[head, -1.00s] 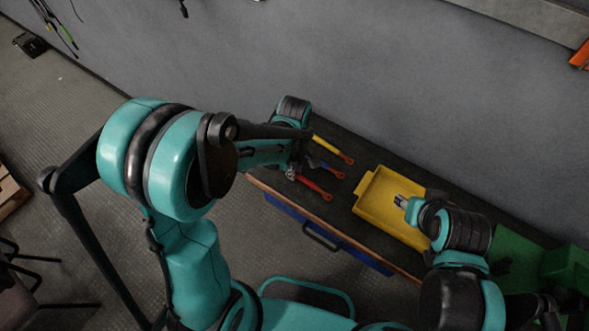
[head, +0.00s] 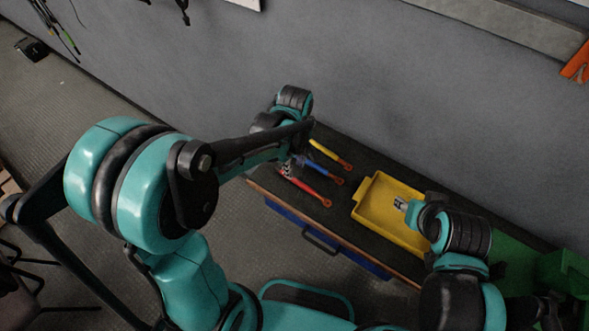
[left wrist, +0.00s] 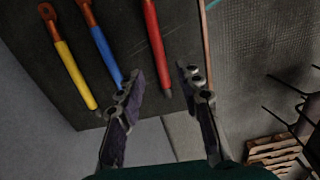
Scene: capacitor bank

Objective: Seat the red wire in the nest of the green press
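The red wire (head: 305,188) lies on the dark bench top, nearest the front edge of three coloured wires. It also shows in the left wrist view (left wrist: 155,45). My left gripper (left wrist: 160,76) is open and empty, with the red wire's near end seen between its fingertips. The gap in height between them is hard to judge. In the head view my left gripper (head: 287,167) is small and partly hidden at the bench's left end. The green press (head: 565,270) is at the right edge, partly cut off. My right gripper (head: 402,204) is over the yellow tray; its finger opening is unclear.
A blue wire (head: 320,168) and a yellow wire (head: 328,153) lie beside the red one. The yellow tray (head: 368,205) stands between the wires and the press. A grey wall (head: 400,110) runs behind the bench. Blue drawers (head: 360,258) are below it.

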